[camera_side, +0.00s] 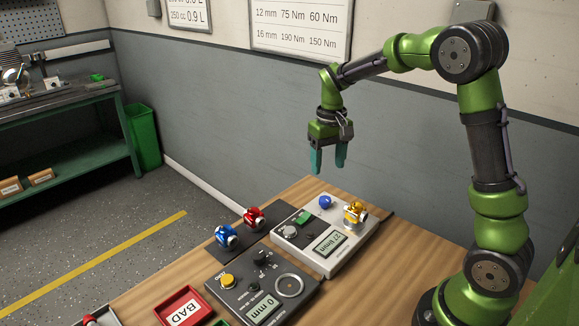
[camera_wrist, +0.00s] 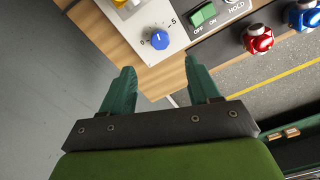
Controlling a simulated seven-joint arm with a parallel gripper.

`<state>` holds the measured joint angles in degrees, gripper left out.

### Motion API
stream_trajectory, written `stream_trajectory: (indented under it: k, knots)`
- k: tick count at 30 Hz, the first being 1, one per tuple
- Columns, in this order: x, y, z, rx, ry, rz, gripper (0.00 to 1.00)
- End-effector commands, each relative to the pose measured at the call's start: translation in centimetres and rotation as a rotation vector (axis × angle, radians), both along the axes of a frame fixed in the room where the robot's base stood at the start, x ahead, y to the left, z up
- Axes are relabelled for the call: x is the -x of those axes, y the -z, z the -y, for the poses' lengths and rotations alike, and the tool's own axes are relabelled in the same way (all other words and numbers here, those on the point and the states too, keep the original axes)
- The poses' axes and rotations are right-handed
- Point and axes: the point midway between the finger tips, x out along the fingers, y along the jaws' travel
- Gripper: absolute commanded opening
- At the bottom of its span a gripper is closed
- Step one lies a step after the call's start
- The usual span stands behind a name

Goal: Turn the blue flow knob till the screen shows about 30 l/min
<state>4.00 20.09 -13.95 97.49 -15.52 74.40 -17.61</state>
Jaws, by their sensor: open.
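The blue flow knob (camera_side: 325,202) sits on the far corner of a pale panel box (camera_side: 318,258) on the wooden table. In the wrist view the knob (camera_wrist: 160,41) has a white mark on top and printed "0" and "5" beside it. The box's screen (camera_side: 329,243) is upside down to the side camera and seems to read about 27 l/min; the small digits are not certain. My gripper (camera_side: 328,164) is open and empty, pointing down above the knob and clear of it. In the wrist view its fingertips (camera_wrist: 159,72) are apart, just below the knob in the picture.
A yellow-and-silver fitting (camera_side: 355,212) stands close beside the knob on the box. Red (camera_side: 254,217) and blue (camera_side: 226,235) fittings stand to the left. A dark gauge box (camera_side: 262,292) is in front.

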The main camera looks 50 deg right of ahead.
Motion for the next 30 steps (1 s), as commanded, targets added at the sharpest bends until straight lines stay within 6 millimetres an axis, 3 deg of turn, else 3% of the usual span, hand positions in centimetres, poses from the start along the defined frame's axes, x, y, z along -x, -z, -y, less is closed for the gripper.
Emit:
stream_trajectory:
  k: [9,15,28,30]
  knots:
    - [0.1,6.9,0.0,-0.002,0.000,-0.004,0.61]
    - [0.0,9.6,-0.1,-0.002,0.001,-0.001,0.61]
    - [0.0,10.5,0.0,0.000,0.000,0.002,0.61]
    - [0.0,10.4,0.0,0.000,0.000,0.002,0.50]
